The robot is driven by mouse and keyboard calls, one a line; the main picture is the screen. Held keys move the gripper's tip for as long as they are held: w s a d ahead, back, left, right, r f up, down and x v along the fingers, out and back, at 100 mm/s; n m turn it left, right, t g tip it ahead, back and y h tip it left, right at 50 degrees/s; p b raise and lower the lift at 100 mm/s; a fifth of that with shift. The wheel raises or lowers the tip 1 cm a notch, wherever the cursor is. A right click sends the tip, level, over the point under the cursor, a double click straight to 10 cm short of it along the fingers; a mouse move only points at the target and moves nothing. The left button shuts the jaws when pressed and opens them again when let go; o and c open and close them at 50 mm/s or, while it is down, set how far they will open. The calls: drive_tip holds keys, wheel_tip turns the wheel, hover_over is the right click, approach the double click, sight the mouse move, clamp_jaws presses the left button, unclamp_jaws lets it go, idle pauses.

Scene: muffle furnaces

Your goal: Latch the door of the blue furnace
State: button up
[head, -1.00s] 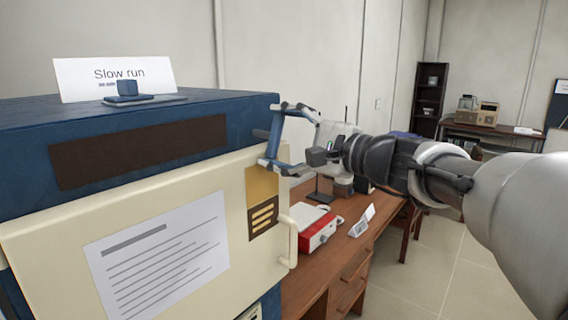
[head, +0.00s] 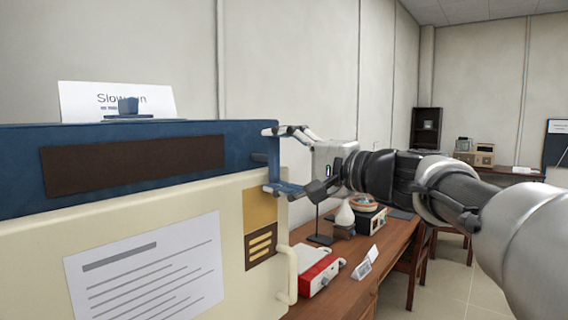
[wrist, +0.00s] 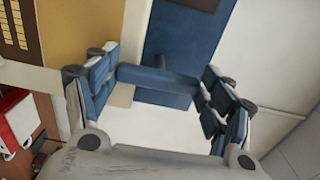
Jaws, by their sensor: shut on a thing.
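The blue furnace (head: 235,140) fills the left of the head view, with its cream door (head: 110,210) across the front. The door looks shut or nearly so; any gap is too small to tell. My gripper (head: 268,160) is at the upper right corner of the furnace front, above the cream door handle (head: 289,275). In the wrist view a blue latch bar (wrist: 158,78) spans between the finger pads of my gripper (wrist: 158,95), which is shut on its two ends.
A wooden bench (head: 345,300) stands to the right, below my arm, with a red and white device (head: 318,272), a small white card (head: 365,263) and other instruments. A "Slow run" sign (head: 100,98) stands on the furnace top. Open floor (head: 450,275) lies further right.

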drive_tip(key=o, duration=1.1)
drive_tip(key=shift+c, duration=0.2)
drive_tip(key=v, duration=1.2)
